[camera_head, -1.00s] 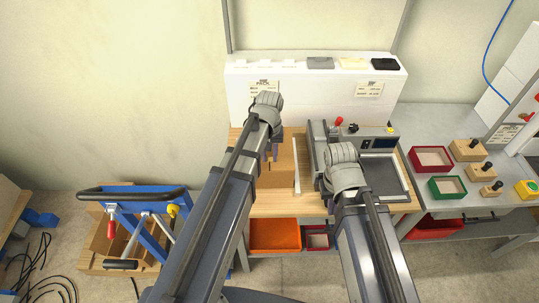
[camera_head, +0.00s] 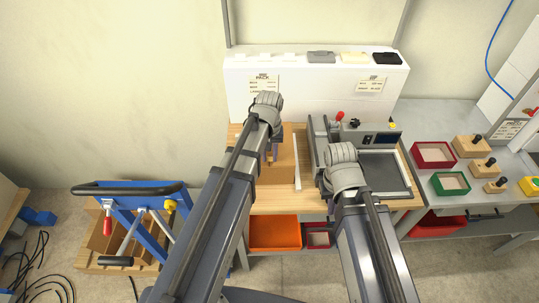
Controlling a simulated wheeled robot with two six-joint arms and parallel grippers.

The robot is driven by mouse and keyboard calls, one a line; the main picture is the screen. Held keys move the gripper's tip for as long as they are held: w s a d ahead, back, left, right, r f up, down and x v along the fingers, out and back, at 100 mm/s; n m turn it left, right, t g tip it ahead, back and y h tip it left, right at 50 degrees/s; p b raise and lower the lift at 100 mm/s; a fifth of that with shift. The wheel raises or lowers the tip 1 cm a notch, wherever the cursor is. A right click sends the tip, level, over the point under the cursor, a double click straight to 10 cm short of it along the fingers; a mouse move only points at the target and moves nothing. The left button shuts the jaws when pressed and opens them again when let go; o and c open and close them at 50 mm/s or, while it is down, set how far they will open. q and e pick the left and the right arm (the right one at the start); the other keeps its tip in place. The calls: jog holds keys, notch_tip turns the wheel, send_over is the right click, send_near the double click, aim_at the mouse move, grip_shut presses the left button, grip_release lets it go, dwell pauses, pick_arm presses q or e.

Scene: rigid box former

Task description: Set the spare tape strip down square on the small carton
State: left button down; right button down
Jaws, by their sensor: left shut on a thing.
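The small brown carton (camera_head: 283,172) stands on the wooden bench top in the middle of the view, partly covered by my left arm. My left gripper (camera_head: 271,154) points down over the carton's left part. It is shut on a small tan piece, taken to be the tape strip, too small and too covered by the wrist to make out clearly. I cannot tell whether the piece touches the carton. My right gripper (camera_head: 343,172) is over the grey machine's left side; its fingers are hidden behind the wrist.
A white bar (camera_head: 297,163) lies just right of the carton. The grey machine (camera_head: 385,170) fills the bench's right side. A white ledge (camera_head: 315,95) stands behind. Red (camera_head: 435,155) and green (camera_head: 450,184) trays sit on the side table. A blue trolley (camera_head: 150,225) stands left.

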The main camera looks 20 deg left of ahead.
pick_arm(q)
jog(key=shift+f+b, duration=0.65)
jog(key=shift+f, duration=0.05)
jog(key=c, duration=0.6)
grip_release()
jog(key=shift+r, duration=0.2)
notch_tip(320, 180, up, 8)
jog(key=p, duration=0.8)
jog(key=shift+f, duration=0.15)
jog(key=shift+f, duration=0.1)
